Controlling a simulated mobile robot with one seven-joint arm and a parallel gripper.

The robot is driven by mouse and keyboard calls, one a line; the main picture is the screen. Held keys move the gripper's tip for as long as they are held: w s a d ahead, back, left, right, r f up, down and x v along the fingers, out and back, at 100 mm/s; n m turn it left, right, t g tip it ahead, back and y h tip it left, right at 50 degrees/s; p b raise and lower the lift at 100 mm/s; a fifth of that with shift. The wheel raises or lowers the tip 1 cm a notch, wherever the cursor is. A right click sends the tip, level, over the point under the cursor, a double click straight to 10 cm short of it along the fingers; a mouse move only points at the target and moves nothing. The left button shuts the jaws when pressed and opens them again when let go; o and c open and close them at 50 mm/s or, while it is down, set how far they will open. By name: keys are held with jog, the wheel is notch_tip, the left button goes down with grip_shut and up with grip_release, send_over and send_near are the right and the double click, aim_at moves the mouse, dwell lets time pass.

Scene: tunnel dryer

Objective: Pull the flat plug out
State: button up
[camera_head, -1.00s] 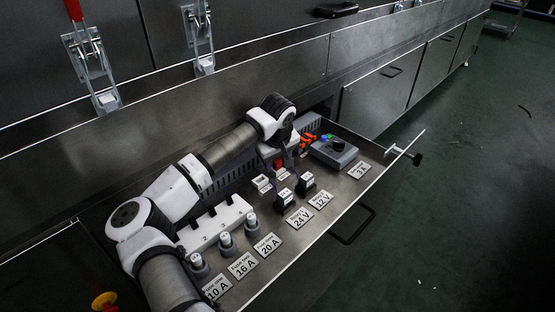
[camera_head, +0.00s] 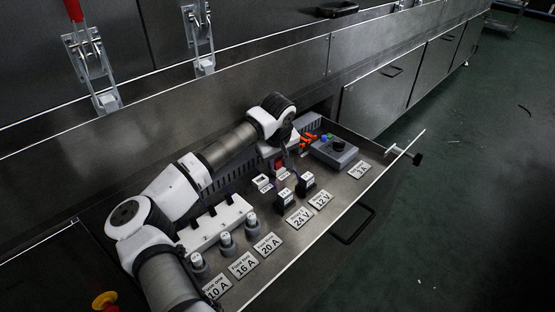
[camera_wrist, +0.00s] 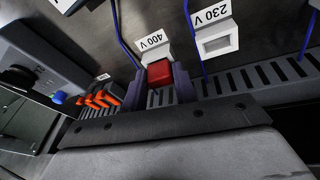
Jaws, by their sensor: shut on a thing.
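A red block (camera_wrist: 160,73), seemingly the flat plug, sits beside the 400 V label (camera_wrist: 154,41) in the wrist view. My gripper (camera_wrist: 160,84) has one grey-purple finger on each side of the red block and is shut on it. The block's lower part and its seat are hidden, so I cannot tell how deep it sits. A white 230 V socket (camera_wrist: 216,40) is right of it, with a grey opening. In the head view my gripper is low over the back of the open drawer (camera_head: 345,205), and my arm hides part of it.
Slotted grey ducting (camera_wrist: 262,77) runs close to the fingers. Thin blue wires (camera_wrist: 190,30) pass nearby. Orange connectors (camera_wrist: 98,99) and a grey box with a black knob (camera_head: 335,151) lie beside. Black blocks (camera_head: 285,200) and grey fuse holders (camera_head: 226,243) stand in front.

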aim_at(277, 161)
jog(key=shift+r, duration=0.25)
jog(key=shift+r, duration=0.2)
jog(key=shift+r+p, duration=0.25)
jog(key=shift+p, duration=0.1)
jog(key=shift+c, duration=0.2)
jog(key=shift+r+p, duration=0.35)
jog(key=shift+r, duration=0.2)
jog(key=shift+r+p, duration=1.55)
jog(key=shift+r, duration=1)
